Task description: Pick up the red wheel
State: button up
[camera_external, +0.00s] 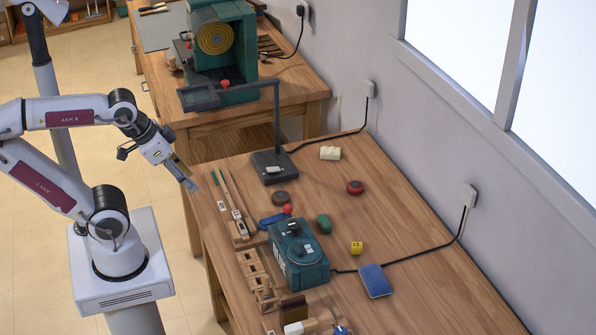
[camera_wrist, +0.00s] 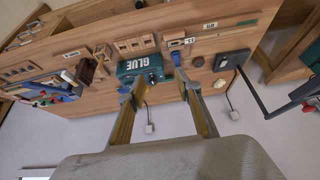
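The red wheel (camera_external: 355,187) is a small red disc with a dark centre, lying flat on the wooden table toward the wall side. My gripper (camera_external: 189,184) hangs in the air by the table's left edge, well left of the wheel and touching nothing. In the wrist view my gripper (camera_wrist: 157,72) shows two fingers spread apart with nothing held between them. I cannot pick out the red wheel in the wrist view; it may be hidden behind a finger.
A brown wheel (camera_external: 285,198), green glue machine (camera_external: 298,255), cream block (camera_external: 330,153), green piece (camera_external: 323,223), yellow cube (camera_external: 356,248) and blue pad (camera_external: 374,280) lie around. A lamp (camera_external: 277,120) with a tall arm stands behind. Bare wood surrounds the red wheel.

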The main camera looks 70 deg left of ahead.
jog(key=o, duration=0.7)
jog(key=n+t+y, duration=0.2)
jog(key=t, duration=0.5)
send_over(355, 188)
jog(key=s, duration=0.5)
notch_tip(355, 188, down, 19)
jog(key=shift+a+f, duration=0.1)
jog(key=shift+f, duration=0.1)
jog(key=shift+f, duration=2.95)
